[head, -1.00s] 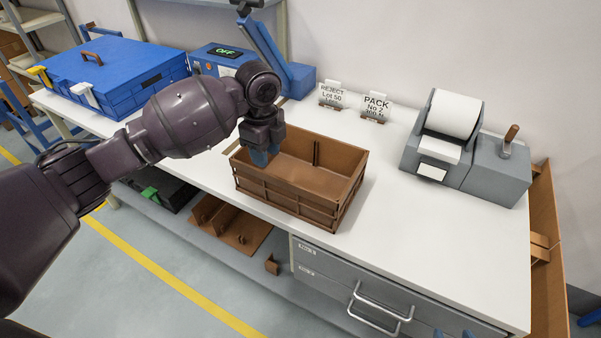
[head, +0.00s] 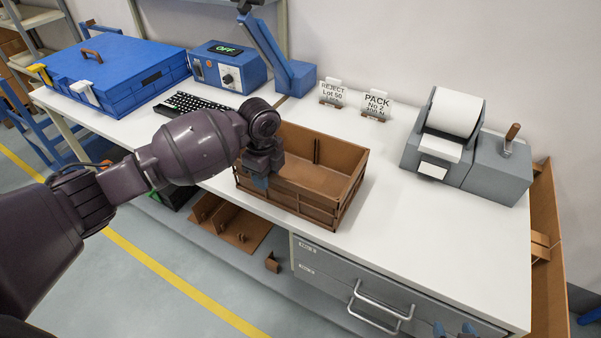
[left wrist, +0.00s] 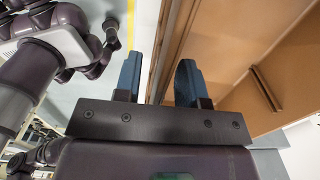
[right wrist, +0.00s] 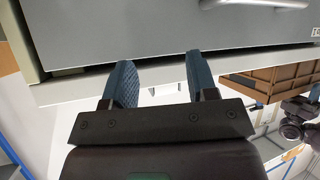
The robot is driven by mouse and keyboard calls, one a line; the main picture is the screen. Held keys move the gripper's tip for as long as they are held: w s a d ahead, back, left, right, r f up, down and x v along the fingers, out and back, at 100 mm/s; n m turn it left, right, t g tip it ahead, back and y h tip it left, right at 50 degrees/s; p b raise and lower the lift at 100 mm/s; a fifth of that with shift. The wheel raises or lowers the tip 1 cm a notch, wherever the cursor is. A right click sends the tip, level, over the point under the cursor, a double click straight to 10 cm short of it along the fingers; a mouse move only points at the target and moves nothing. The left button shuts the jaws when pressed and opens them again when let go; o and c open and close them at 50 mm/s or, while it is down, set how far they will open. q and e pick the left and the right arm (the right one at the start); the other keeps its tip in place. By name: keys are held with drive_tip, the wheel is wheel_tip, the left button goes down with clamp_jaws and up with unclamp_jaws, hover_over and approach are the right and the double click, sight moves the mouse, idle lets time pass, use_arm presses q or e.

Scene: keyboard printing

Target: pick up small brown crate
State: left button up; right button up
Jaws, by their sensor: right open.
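The small brown crate (head: 325,205) stands upright and open-topped on the white table, near its front edge; its inside looks empty. My left gripper (head: 259,182) is at the crate's left front wall, fingers pointing down. In the left wrist view its fingers (left wrist: 158,82) are apart, with the crate's wall (left wrist: 172,50) between them and a gap showing on the left finger's side. My right gripper (head: 454,331) is low in front of the drawers. In the right wrist view its fingers (right wrist: 158,82) are apart and empty; the crate also shows there (right wrist: 272,78).
A grey label printer (head: 440,140) stands to the right, and two signs (head: 360,100) behind the crate. A black keyboard (head: 190,103) and blue case (head: 115,75) lie to the left. Drawers (head: 365,290) are under the table. The table right of the crate is clear.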

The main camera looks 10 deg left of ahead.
use_arm(q)
clamp_jaws()
use_arm(e)
drive_tip(key=shift+s+d+f, duration=0.1)
drive_tip(key=shift+s+f, duration=0.35)
drive_tip(key=shift+s, duration=0.1)
drive_tip(key=shift+w+r, duration=0.1)
